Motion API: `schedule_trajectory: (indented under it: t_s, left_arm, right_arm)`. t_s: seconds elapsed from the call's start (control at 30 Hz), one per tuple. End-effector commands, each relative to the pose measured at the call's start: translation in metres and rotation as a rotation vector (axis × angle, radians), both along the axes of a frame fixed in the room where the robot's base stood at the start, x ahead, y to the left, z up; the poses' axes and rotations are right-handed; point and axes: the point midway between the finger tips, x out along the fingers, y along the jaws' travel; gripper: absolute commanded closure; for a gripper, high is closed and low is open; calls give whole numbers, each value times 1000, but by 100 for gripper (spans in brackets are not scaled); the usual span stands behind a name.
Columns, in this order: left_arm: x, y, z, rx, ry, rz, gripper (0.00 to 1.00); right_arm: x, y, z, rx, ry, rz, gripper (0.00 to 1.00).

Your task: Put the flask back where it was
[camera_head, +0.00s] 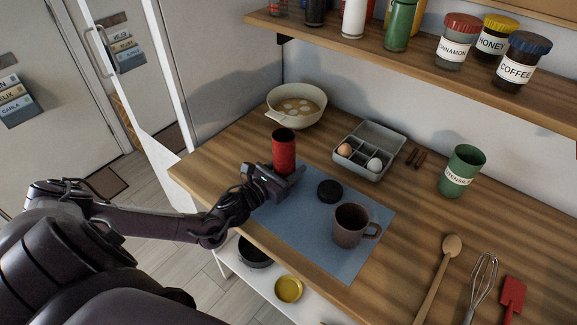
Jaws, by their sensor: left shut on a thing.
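The flask (284,149) is a red cylinder with a dark, open-looking top. It stands upright at the back left part of the blue mat (290,234). My left gripper (279,179) is shut on the lower part of the flask, and its fingers hide the flask's base. I cannot tell whether the base touches the mat. A round black lid (330,191) lies on the mat to the right of the flask. A brown mug (350,226) stands on the mat nearer the front. My right gripper is not in view.
A bowl (296,106) and an egg box (368,150) stand behind the mat. A green utensil pot (461,171), wooden spoon (440,277), whisk (482,286) and red spatula (512,297) are on the right. A shelf with jars (458,41) overhangs the counter's back.

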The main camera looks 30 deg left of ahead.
Motion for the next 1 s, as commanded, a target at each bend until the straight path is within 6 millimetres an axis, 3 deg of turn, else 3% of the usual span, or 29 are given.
schedule_trajectory:
  t_s: [0.4,0.43,0.57,0.93,1.0]
  left_arm:
    - [1,0,-5,0,-4,1,87]
    - [0,0,-6,1,0,1,47]
    - [0,0,-5,1,0,1,30]
    - [0,1,0,1,0,0,28]
    - [-9,2,-4,1,3,-1,28]
  right_arm:
    - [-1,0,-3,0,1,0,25]
    - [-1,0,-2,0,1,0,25]
    - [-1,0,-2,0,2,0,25]
    - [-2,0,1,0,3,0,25]
    - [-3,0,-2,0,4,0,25]
